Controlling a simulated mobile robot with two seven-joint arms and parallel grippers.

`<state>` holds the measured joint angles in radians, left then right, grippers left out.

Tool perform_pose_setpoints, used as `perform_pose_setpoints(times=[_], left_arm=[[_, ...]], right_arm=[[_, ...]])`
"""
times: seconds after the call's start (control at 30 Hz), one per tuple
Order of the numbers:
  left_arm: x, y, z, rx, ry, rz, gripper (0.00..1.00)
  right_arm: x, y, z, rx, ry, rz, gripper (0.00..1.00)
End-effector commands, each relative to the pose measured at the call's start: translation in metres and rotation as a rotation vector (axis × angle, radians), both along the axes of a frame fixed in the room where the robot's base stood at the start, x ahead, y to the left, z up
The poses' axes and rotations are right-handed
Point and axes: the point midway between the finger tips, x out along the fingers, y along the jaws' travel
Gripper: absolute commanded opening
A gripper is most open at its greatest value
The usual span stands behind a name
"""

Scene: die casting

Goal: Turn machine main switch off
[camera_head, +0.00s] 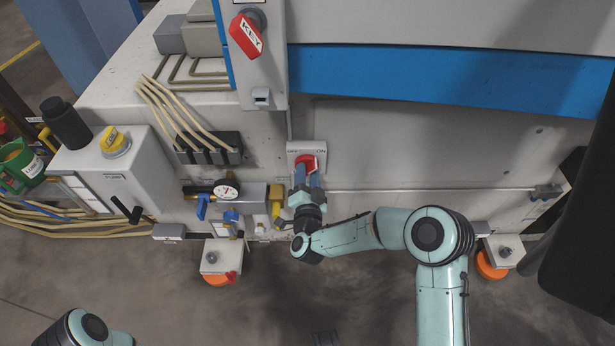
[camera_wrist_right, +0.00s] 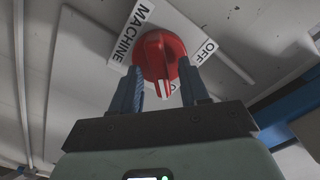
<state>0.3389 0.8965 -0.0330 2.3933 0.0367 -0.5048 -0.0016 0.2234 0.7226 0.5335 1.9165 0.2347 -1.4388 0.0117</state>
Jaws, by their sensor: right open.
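The machine main switch (camera_head: 307,161) is a red rotary knob on a pale square plate on the machine's front. In the right wrist view the red knob (camera_wrist_right: 161,55) sits by a MACHINE label and an OFF label (camera_wrist_right: 206,52). The knob's white mark points down in that view, towards another label that is mostly hidden. My right gripper (camera_head: 308,181) is at the switch and open, with one blue finger on each side of the knob's lower part. I cannot tell whether the fingers touch it. My left gripper is out of view; only part of that arm shows at the lower left.
A pressure gauge (camera_head: 227,189) with blue and yellow valves sits left of my right gripper. A grey box with a yellow knob (camera_head: 115,142) stands further left. A thin rail runs right of the switch.

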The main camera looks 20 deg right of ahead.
Motion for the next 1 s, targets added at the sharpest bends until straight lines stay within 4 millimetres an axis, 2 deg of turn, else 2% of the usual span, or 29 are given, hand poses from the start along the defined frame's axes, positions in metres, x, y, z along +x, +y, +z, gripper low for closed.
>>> perform_pose_setpoints(times=[0.23,0.37,0.4,0.73,1.0], left_arm=[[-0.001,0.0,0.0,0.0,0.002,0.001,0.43],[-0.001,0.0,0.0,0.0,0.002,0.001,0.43],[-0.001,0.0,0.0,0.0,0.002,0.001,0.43],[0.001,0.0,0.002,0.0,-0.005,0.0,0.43],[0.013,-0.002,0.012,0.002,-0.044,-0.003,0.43]], right_arm=[[0.001,0.0,0.0,0.0,0.001,0.001,0.45],[0.0,0.0,0.0,0.0,0.001,0.001,0.02],[0.0,0.0,0.0,0.0,0.001,0.001,0.0],[0.0,0.001,0.001,-0.03,0.009,0.001,0.0],[0.0,0.002,0.002,-0.172,0.047,0.004,0.0]])
